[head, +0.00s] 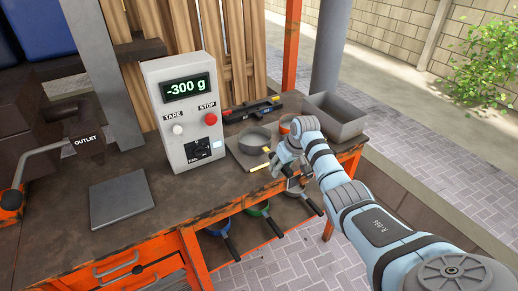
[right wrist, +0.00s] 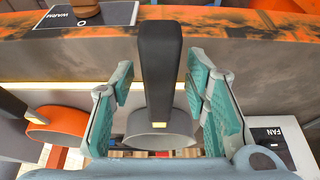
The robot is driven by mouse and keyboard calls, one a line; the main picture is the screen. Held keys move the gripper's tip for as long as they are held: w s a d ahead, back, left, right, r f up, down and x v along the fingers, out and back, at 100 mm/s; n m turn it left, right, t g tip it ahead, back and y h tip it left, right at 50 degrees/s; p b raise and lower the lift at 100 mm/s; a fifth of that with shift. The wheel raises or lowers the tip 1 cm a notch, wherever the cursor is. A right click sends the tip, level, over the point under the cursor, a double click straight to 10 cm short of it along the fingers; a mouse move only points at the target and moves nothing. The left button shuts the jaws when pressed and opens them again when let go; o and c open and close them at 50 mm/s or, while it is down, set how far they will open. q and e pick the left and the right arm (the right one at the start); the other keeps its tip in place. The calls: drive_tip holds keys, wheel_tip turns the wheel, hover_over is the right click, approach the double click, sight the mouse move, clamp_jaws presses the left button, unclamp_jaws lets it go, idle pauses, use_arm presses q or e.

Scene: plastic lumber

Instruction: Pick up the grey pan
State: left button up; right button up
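The grey pan (head: 254,137) sits on a flat plate on the bench, to the right of the scale box. In the right wrist view its grey bowl (right wrist: 160,138) is partly hidden, and its thick black handle (right wrist: 160,65) points up the picture. My right gripper (head: 281,166) is at the bench's front edge beside the pan. In the right wrist view its teal-padded fingers (right wrist: 160,105) stand apart on both sides of the handle, with visible gaps. In the head view the arm hides most of the handle. My left gripper is not in view.
An orange pan (right wrist: 55,132) stands close beside the grey one. A grey bin (head: 337,120) is behind my right wrist. The scale box (head: 186,110) reads -300 g. Blue (head: 217,227) and green (head: 258,208) pans sit below the bench top. The front-left bench top holds a grey plate (head: 121,200).

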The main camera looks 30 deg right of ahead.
drive_tip(key=shift+r, duration=0.1)
clamp_jaws()
